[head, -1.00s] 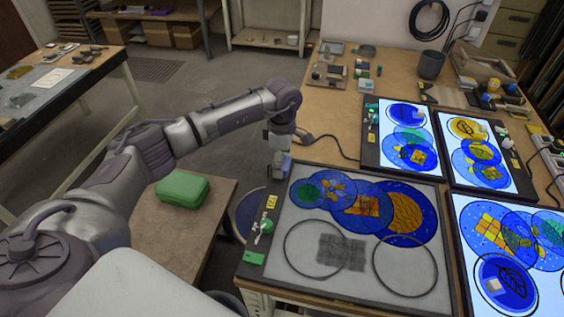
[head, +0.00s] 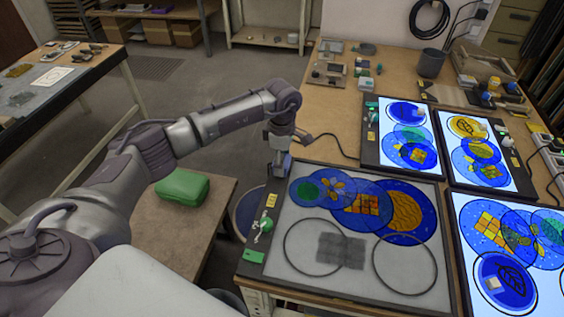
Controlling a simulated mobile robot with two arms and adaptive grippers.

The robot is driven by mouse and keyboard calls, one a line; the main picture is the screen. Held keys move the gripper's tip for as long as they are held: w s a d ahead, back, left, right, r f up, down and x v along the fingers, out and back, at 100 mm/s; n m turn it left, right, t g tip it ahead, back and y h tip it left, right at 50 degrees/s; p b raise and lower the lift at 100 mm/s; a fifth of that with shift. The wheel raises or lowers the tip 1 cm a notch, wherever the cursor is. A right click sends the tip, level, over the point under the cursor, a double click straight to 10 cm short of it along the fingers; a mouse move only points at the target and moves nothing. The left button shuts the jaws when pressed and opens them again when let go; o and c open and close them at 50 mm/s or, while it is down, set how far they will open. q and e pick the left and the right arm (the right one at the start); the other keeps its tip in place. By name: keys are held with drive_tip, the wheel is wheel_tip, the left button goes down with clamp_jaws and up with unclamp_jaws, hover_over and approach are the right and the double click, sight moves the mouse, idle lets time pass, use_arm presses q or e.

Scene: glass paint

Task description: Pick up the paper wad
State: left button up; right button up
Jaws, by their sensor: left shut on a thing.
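My left gripper (head: 281,172) points down at the upper left corner of the near unlit panel (head: 300,268). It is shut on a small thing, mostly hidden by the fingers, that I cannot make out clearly. I cannot pick out the paper wad with certainty in the head view. My right gripper is not in view.
The unlit panel holds round blue glass pieces (head: 400,212), two dark rings and a grey mesh patch (head: 341,251). A green knobbed item (head: 265,224) and a yellow tag (head: 271,200) lie on its left border. Lit panels (head: 515,205) stand right. A green case (head: 182,187) sits left.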

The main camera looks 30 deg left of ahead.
sight(285, 161)
use_arm(q)
drive_tip(key=r+b, duration=0.1)
drive_tip(key=r, duration=0.1)
drive_tip(key=d+r+b, duration=0.1)
drive_tip(key=r, duration=0.1)
drive_tip(key=shift+w, duration=0.1)
drive_tip(key=w+d+r+b, duration=0.1)
drive_tip(key=d+r+b, duration=0.2)
drive_tip(key=d+r, duration=0.3)
drive_tip(key=d, duration=0.4)
drive_tip(key=shift+w+d+r, duration=0.25)
drive_tip(key=shift+w+r, duration=0.1)
drive_tip(key=shift+r, duration=0.05)
